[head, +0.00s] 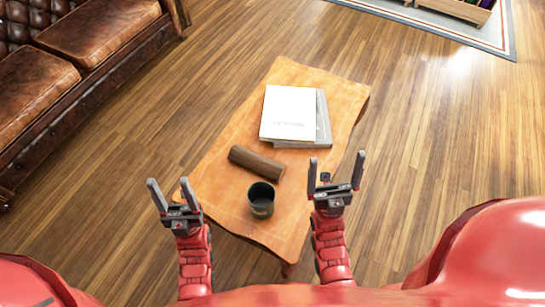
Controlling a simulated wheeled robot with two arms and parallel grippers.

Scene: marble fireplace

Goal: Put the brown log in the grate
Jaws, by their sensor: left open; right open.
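The brown log (257,163) lies on a wooden coffee table (222,182), between a stack of books and a dark cup. My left gripper (172,196) is open and empty at the table's left edge, to the lower left of the log. My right gripper (336,174) is open and empty at the table's right side, to the right of the log and apart from it. I see no grate or fireplace in this view.
The dark cup (261,200) stands on the table near the log. The books (289,113) lie behind the log. A brown leather sofa (75,65) is at the left. A rug edge (497,40) with a wooden box (455,9) is at the upper right. Wood floor around the table is clear.

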